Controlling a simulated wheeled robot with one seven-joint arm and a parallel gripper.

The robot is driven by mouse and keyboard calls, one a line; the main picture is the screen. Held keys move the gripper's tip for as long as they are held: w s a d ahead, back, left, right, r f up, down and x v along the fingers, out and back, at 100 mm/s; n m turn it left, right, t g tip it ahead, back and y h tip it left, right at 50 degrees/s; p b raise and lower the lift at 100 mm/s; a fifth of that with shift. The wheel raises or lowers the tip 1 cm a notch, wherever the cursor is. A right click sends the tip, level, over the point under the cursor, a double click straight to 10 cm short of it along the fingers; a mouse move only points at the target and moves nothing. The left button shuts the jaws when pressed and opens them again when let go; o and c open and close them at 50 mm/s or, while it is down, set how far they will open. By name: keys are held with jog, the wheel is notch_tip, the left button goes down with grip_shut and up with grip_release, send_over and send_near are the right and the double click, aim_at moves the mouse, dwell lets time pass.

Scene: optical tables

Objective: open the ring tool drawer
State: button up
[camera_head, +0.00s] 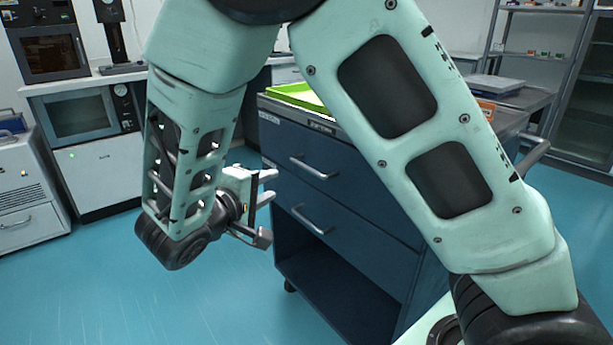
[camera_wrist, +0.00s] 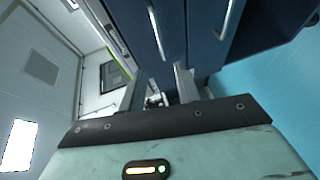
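A dark blue drawer cart (camera_head: 345,290) stands in the middle of the head view, partly hidden by my arm. Its upper drawer (camera_head: 345,187) has a silver handle (camera_head: 314,169), and its lower drawer (camera_head: 345,250) has another (camera_head: 311,221). Both drawers look shut; I cannot read which is the ring tool drawer. My gripper (camera_head: 268,212) is open and empty, left of the handles and close to the cart's front. In the wrist view, the fingers (camera_wrist: 158,90) are apart, pointing toward the cart, and two handles (camera_wrist: 156,32) (camera_wrist: 229,19) show beyond them, touching neither finger.
A bright green tray (camera_head: 293,94) lies on the cart top. The cart's bottom is an open shelf. A counter with ovens (camera_head: 82,118) stands at the back left, and metal racks (camera_head: 538,40) stand at the back right. Blue floor (camera_head: 110,290) is clear at the left.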

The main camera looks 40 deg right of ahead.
aim_at(305, 168)
jog(key=b+x, duration=0.2)
jog(key=x, duration=1.4)
jog(key=shift+d+f, duration=0.15)
jog(key=shift+s, duration=0.1)
grip_shut()
